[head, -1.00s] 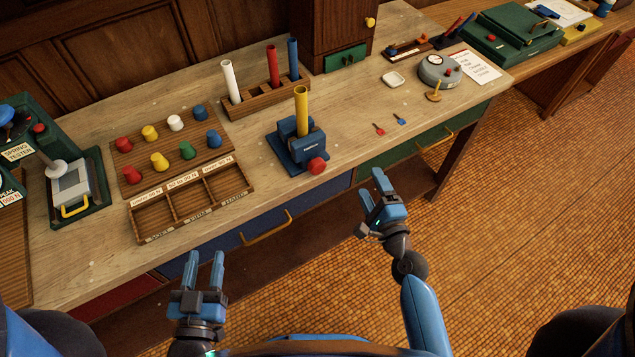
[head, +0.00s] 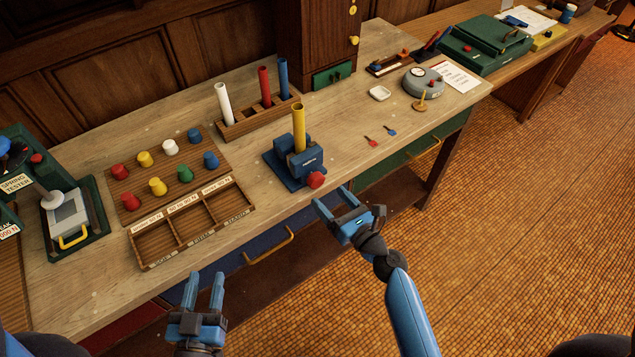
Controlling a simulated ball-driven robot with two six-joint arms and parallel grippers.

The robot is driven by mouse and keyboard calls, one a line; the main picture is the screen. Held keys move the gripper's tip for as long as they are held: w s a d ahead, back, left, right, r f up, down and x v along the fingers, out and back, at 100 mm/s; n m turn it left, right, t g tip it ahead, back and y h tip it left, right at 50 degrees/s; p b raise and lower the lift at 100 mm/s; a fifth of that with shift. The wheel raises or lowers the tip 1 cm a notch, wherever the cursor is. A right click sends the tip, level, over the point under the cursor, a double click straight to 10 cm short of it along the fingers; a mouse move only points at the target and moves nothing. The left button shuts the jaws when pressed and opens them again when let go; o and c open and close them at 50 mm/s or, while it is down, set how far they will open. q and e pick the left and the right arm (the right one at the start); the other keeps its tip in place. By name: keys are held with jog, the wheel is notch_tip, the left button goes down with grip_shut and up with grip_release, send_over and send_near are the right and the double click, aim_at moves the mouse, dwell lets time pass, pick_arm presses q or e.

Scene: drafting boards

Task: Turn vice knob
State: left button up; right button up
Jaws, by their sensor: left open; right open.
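The blue vice (head: 292,163) stands near the front edge of the wooden bench, with a yellow tube (head: 299,128) upright in it. Its red knob (head: 316,180) faces the front edge. My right gripper (head: 332,197) is open and empty, its fingers pointing at the knob from just in front and below right in the picture. I cannot tell whether a finger touches the knob. My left gripper (head: 205,285) is open and empty, low in front of the bench, well away from the vice.
A compartment tray (head: 190,225) and a board of coloured knobs (head: 145,180) lie left of the vice. A rack (head: 257,118) with white, red and blue tubes stands behind it. Small red (head: 371,142) and blue (head: 390,131) pieces lie to its right, with bare bench around them.

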aim_at(319, 185)
jog(key=x, duration=0.5)
jog(key=shift+w, duration=0.15)
jog(key=shift+w+a, duration=0.4)
jog(key=shift+w, duration=0.1)
jog(key=c, duration=0.9)
jog(key=shift+c, duration=0.2)
jog(key=shift+f+n, duration=0.1)
jog(key=shift+n, duration=0.2)
